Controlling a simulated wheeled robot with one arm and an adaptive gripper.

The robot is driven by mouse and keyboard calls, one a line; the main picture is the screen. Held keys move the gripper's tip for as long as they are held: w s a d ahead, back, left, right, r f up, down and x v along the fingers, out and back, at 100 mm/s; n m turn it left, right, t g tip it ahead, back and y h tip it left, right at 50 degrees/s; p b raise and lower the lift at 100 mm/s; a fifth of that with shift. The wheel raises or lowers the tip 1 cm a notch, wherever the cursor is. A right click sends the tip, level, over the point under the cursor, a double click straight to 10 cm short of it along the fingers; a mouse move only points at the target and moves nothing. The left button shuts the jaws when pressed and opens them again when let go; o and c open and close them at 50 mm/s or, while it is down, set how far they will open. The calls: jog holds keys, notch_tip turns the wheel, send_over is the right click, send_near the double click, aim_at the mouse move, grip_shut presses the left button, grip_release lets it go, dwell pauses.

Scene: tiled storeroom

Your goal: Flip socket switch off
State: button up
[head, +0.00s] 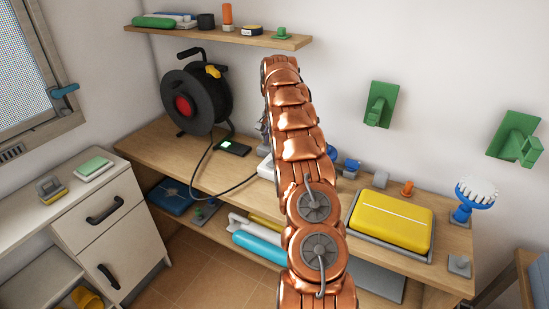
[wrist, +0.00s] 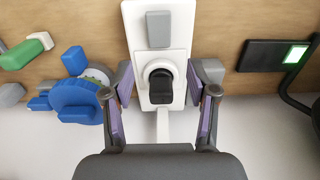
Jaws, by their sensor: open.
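A white socket strip (wrist: 183,50) lies on the wooden worktop in the wrist view. A grey rectangular switch (wrist: 158,29) is on its upper part in that picture; I cannot tell whether it is on or off. A black plug (wrist: 161,88) sits in the round socket below the switch. My gripper (wrist: 160,82) is open, its fingers on either side of the plug and strip, with the switch beyond the fingertips. I cannot tell whether the fingers touch anything. In the head view my arm hides most of the strip (head: 265,169) and the gripper.
A black box with a green screen (head: 234,147) and a black cable reel (head: 195,98) stand left of the strip. A yellow case (head: 391,222) in a grey tray and a blue-and-white brush (head: 470,198) are to the right. A shelf (head: 220,35) hangs above.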

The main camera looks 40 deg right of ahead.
jog(key=shift+f+p, duration=0.85)
jog(key=shift+f, duration=2.6)
grip_shut()
